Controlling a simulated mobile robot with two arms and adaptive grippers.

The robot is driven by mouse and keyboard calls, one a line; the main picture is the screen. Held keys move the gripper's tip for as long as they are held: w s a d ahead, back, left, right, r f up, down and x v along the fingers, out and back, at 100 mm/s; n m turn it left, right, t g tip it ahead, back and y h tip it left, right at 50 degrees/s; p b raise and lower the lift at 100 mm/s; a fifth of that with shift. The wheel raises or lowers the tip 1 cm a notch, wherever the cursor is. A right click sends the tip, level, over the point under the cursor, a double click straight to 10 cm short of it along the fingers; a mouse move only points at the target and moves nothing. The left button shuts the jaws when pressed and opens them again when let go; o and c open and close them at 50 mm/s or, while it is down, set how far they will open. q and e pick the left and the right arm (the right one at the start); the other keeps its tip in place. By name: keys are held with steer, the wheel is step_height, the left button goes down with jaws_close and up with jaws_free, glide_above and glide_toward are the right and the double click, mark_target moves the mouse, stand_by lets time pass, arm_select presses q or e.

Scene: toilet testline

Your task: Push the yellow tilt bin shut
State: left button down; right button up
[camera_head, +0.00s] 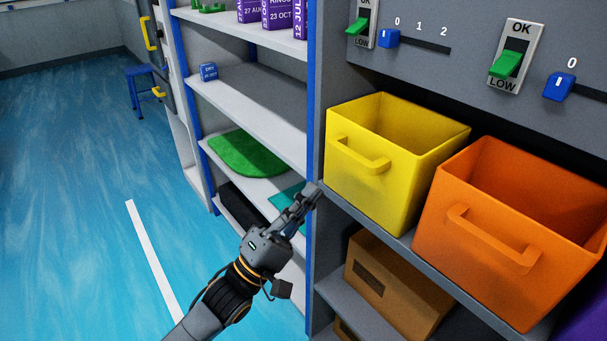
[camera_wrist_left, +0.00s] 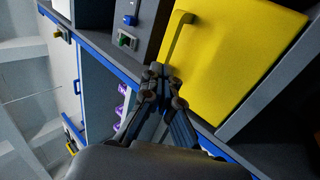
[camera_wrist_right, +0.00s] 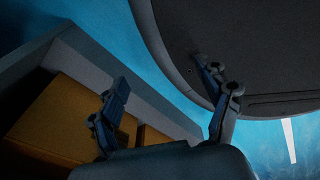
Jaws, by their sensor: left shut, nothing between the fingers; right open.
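The yellow tilt bin (camera_head: 370,177) is tilted out of the grey shelf unit, its open top and inside showing in the head view. Its handle (camera_head: 361,155) is on the front face. The bin's front face (camera_wrist_left: 235,60) and handle also show large in the left wrist view. My left gripper (camera_head: 314,192) is shut and empty, its tips near the lower left of the bin's front; I cannot tell whether they touch it. My right gripper (camera_wrist_right: 165,85) is open and empty in the right wrist view, low by a brown box. It is not in the head view.
An orange bin (camera_head: 480,245) with a handle stands open right beside the yellow one. Brown boxes (camera_head: 395,290) sit on the shelf below. Green switches (camera_head: 507,64) and blue sliders (camera_head: 559,86) are above.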

mark_target(345, 156)
arm_select(q)
steer(key=d+r+g+y+p, duration=0.1)
steer(key=p, duration=0.3)
steer(key=w+d+r+y+p, duration=0.1)
steer(key=r+p, duration=0.1)
steer(key=p, duration=0.2)
steer(key=w+d+r+g+y+p, duration=0.1)
steer(key=p, duration=0.3)
steer(key=shift+w+d+r+g, duration=0.1)
steer(key=shift+d+r+g, duration=0.1)
steer(key=shift+g, duration=0.1)
steer(key=shift+w+d+r, duration=0.2)
steer(key=shift+w+d, duration=0.2)
steer(key=shift+d, duration=0.15)
arm_select(e)
step_height(345, 156, up, 13)
steer(key=s, duration=0.1)
steer(key=shift+d+f, duration=0.15)
steer(key=shift+f, duration=0.05)
arm_select(q)
steer(key=shift+r, duration=0.25)
steer(key=shift+f, duration=0.1)
arm_select(e)
steer(key=shift+s, duration=0.1)
